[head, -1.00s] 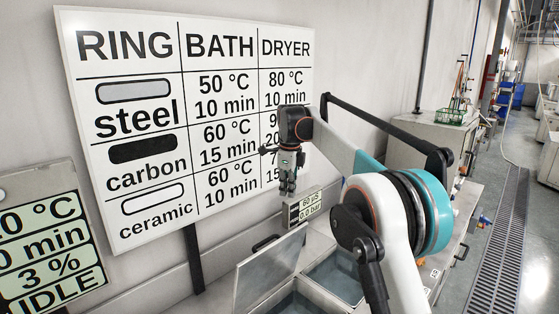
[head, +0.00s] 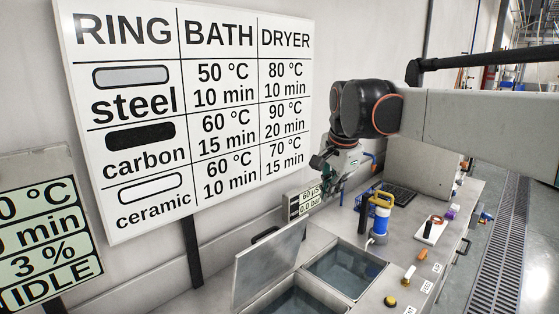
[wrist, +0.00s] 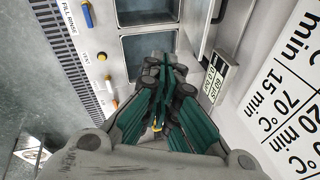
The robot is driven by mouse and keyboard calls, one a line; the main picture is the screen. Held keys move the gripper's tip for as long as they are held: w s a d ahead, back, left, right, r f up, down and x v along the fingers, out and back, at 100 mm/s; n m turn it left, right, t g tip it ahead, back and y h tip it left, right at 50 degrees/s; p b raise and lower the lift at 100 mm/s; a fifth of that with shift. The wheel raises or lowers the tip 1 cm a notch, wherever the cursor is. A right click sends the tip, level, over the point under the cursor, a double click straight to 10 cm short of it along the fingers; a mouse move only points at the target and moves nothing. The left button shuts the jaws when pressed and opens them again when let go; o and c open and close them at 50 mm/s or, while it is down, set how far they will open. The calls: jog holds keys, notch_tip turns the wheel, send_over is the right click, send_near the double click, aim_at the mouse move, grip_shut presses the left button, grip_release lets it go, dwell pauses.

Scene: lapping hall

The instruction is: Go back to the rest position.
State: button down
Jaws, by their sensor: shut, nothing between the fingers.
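My gripper (head: 337,168) hangs in front of the wall, above the back of the bench and right of the ring chart, touching nothing that I can make out. In the wrist view my gripper (wrist: 168,95) shows its green-sided fingers closed together with nothing between them. Beneath it in that view lie the bench and its water baths (wrist: 148,50).
The ring chart (head: 190,110) hangs on the wall. Two baths (head: 345,272) with a raised lid (head: 268,265) are set in the bench. A blue-and-yellow device (head: 381,213) stands beside them. A small readout (head: 304,201) is behind. A status screen (head: 45,235) is at left.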

jog(key=s+d+f+n+t+b, duration=0.1)
jog(key=s+f+n, duration=0.3)
jog(key=s, duration=0.5)
jog(key=s+d+f+n+t+b, duration=0.1)
jog(key=s+d+f+n, duration=0.3)
jog(key=s+f, duration=0.4)
jog(key=s+d+f+n+t+b, duration=0.1)
jog(key=s+f, duration=0.5)
jog(key=s, duration=0.6)
jog(key=d+n+b, duration=0.1)
jog(key=n, duration=0.1)
jog(key=shift+d+f+n+b, duration=0.15)
jog(key=shift+f+n+b, duration=0.15)
jog(key=shift+n, duration=0.1)
